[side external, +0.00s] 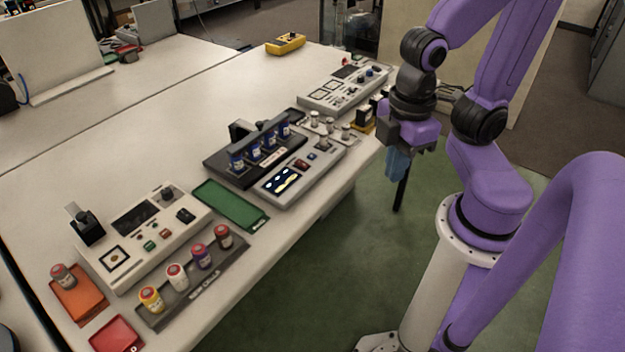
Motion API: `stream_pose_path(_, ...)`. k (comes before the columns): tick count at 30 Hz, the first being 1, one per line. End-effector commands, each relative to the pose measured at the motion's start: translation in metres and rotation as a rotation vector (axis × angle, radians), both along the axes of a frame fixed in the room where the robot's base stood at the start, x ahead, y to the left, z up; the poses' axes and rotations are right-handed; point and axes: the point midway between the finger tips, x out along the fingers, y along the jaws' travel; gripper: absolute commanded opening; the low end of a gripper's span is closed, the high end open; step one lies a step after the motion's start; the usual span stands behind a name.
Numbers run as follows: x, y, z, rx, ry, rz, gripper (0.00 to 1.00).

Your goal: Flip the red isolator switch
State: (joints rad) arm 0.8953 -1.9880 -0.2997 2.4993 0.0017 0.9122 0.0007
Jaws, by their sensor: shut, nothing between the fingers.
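A small red switch (302,164) sits on the sloped front of the grey middle panel (322,166), beside a lit display with yellow marks. A red knob (346,61) also shows at the far end of the table, near the far panel. I cannot tell from their size which one is the isolator, or their positions. My gripper (398,172) points down beyond the table's right edge, its blue fingers shut and empty, apart from both. A dark rod shows just below the fingers; I cannot tell what it belongs to.
A black rack (213,164) with blue-labelled vials stands left of the middle panel. A near control box (118,268), a tray of several capped vials (190,299), a green mat (232,203) and a far panel (325,98) line the table. The table's back half (200,100) is mostly bare.

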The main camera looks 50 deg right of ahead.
Motion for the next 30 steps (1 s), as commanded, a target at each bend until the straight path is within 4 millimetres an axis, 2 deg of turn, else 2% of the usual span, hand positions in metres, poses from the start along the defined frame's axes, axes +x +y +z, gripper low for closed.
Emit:
stream_pose_path(9, -0.002, -0.001, 0.0, 0.0, 0.0, 0.007, 0.0)
stream_pose_path(14, 0.007, 0.002, 0.0, 0.003, -0.002, -0.028, 0.0)
stream_pose_path(20, 0.046, 0.009, -0.002, 0.014, -0.011, -0.175, 0.0)
stream_pose_path(26, 0.099, 0.008, -0.007, 0.029, -0.027, -0.364, 0.0)
stream_pose_path(30, 0.138, -0.001, -0.013, 0.039, -0.039, -0.495, 0.0)
